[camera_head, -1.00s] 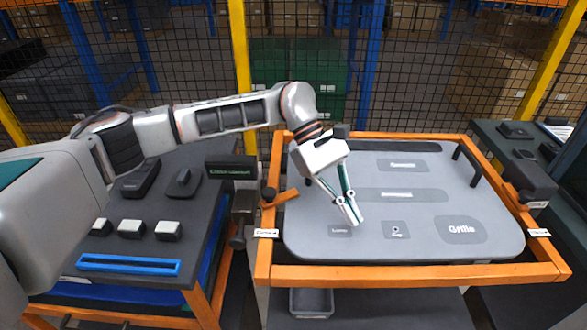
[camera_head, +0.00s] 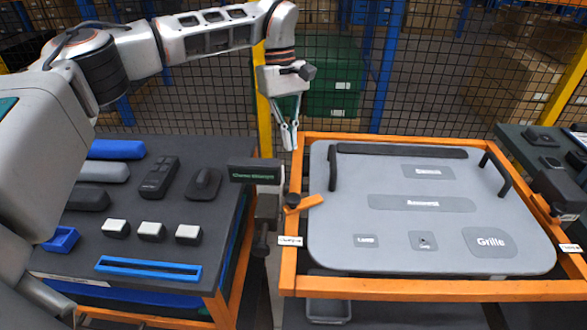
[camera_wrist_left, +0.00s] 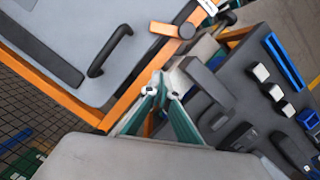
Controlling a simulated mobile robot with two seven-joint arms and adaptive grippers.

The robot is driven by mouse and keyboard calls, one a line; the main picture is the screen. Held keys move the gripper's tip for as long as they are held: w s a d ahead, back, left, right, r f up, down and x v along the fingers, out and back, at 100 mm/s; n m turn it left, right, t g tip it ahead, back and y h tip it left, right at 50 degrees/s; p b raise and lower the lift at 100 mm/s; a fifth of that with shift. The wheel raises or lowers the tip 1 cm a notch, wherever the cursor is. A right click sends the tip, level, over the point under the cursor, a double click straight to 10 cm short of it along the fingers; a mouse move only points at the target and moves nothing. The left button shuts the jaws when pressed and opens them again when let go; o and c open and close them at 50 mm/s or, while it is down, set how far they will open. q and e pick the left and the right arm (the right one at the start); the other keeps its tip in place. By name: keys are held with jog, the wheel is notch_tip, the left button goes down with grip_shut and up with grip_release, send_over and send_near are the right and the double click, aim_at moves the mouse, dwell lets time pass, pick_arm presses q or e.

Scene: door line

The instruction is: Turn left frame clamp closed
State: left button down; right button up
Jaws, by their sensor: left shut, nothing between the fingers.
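The left frame clamp is an orange lever (camera_head: 306,204) on a dark round pivot knob at the left rail of the orange frame (camera_head: 287,263). The lever points right and slightly up, across the rail to the edge of the grey door panel (camera_head: 400,222). In the left wrist view the clamp lever (camera_wrist_left: 163,29) is at the top centre. My left gripper (camera_head: 290,147) is shut and empty, above the frame's far left corner, beyond the clamp and apart from it. In the left wrist view its fingertips (camera_wrist_left: 160,90) are close together. My right gripper is out of view.
A dark sign box (camera_head: 255,172) stands just left of the clamp. A dark handle (camera_head: 333,168) rises from the panel's left side. A table (camera_head: 130,205) with dark tools and several white-topped blocks is at left. A mesh fence runs behind.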

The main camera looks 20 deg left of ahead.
aim_at(303, 200)
pick_arm(q)
jog(key=x, duration=0.9)
jog(key=shift+d, duration=0.1)
jog(key=shift+s+d+f+p, duration=0.15)
jog(key=shift+s+d+p, duration=0.05)
jog(key=shift+s+d, duration=0.35)
jog(key=shift+s+d+f+p, duration=0.15)
jog(key=shift+s+d+p, duration=0.05)
jog(key=shift+s+d, duration=0.65)
jog(key=shift+d, duration=0.1)
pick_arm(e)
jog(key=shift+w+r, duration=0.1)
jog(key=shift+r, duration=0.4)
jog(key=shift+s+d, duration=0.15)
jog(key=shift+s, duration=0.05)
